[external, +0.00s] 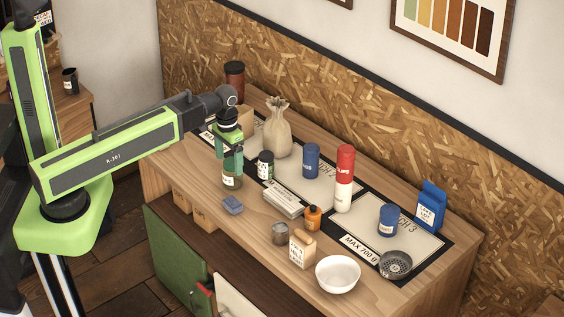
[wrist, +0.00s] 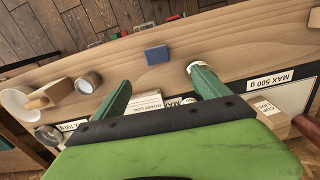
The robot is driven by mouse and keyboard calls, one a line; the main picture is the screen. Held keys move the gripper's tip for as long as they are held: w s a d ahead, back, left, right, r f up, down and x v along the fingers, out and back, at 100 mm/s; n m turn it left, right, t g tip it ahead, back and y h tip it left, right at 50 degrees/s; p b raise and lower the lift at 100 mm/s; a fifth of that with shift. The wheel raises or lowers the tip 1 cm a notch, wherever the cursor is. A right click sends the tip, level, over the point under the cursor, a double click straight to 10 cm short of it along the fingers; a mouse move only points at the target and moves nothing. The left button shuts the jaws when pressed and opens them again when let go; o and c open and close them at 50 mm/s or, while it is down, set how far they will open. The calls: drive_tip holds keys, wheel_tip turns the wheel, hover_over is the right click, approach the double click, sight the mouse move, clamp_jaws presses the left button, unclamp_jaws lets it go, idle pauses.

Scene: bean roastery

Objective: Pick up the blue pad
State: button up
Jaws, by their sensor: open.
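The blue pad (external: 233,205) is a small flat block lying on the wooden bench near its front edge. In the wrist view the blue pad (wrist: 156,54) lies beyond the fingertips, between their lines, with bare wood around it. My gripper (external: 230,160) points down over the bench, behind the pad and apart from it. In the wrist view my gripper (wrist: 161,80) has its two green fingers spread wide with nothing held between them. A labelled jar (external: 232,181) stands right below the gripper, and one finger partly covers it in the wrist view.
A dark jar (external: 265,165), paper stack (external: 284,203), tin (external: 279,233) and orange bottle (external: 312,218) stand right of the pad. A white bowl (external: 338,274) is at the front right. A cloth sack (external: 277,133) stands behind. Wood around the pad is clear.

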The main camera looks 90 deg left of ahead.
drive_tip(key=b, duration=1.2)
approach(232, 202)
drive_tip(key=f, duration=0.3)
drive_tip(key=a+f, duration=0.1)
drive_tip(key=f, duration=0.1)
drive_tip(key=shift+f, duration=0.15)
drive_tip(key=f+b, duration=0.1)
drive_tip(key=b, duration=0.1)
drive_tip(key=f+b, duration=0.1)
drive_tip(key=f, duration=0.1)
drive_tip(key=f+b, duration=0.2)
drive_tip(key=shift+d+f+b, duration=0.1)
drive_tip(key=shift+d+b, duration=0.2)
drive_tip(key=shift+r, duration=0.2)
drive_tip(key=c, duration=1.4)
